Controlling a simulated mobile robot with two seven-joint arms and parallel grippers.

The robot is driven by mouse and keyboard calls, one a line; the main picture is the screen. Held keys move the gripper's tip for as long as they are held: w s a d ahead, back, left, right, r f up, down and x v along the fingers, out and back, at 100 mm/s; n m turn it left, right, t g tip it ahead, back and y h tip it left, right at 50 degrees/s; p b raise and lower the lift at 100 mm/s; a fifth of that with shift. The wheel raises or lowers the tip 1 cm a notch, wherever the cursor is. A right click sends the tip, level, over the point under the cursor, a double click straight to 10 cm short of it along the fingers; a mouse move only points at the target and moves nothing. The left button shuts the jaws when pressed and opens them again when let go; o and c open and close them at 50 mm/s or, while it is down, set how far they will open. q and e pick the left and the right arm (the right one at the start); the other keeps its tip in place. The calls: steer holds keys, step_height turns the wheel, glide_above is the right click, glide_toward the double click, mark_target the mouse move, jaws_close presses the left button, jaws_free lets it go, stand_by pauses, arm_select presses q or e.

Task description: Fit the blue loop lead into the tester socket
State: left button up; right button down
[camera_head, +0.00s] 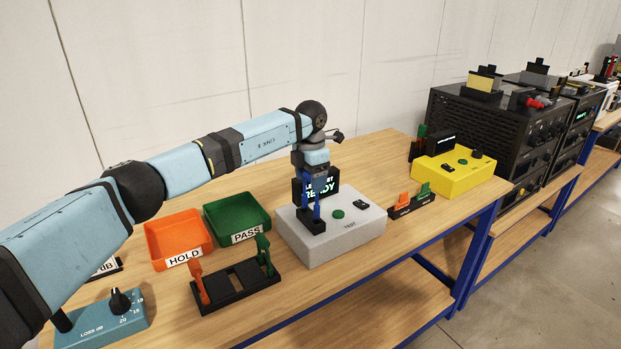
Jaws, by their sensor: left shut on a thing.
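The tester is a light grey box (348,236) labelled TEST, with a green button (338,213) and a small black part on top. Its dark screen (331,186) at the back reads READY, partly hidden by my arm. My left gripper (313,208) points down over the tester's left side, shut on the blue loop lead (317,211). Only narrow blue parts of the lead show between the dark gripper parts. Dark blocks at the tester's top surface sit just below, so I cannot tell whether the lead's end is in the socket. My right gripper is not in view.
An orange HOLD tray (178,236) and green PASS tray (237,219) stand left of the tester. A black rack (237,286) with orange and green handles lies in front. A yellow box (453,175) and small black holder (411,206) stand right.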

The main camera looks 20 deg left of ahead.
arm_select(q)
steer(key=shift+f+b, duration=0.9)
steer(key=shift+f, duration=0.9)
steer(key=o, duration=1)
steer(key=shift+r, duration=0.1)
step_height(320, 180, up, 13)
steer(key=shift+f+b, duration=0.15)
steer(key=shift+b, duration=0.55)
steer(key=shift+r, duration=0.55)
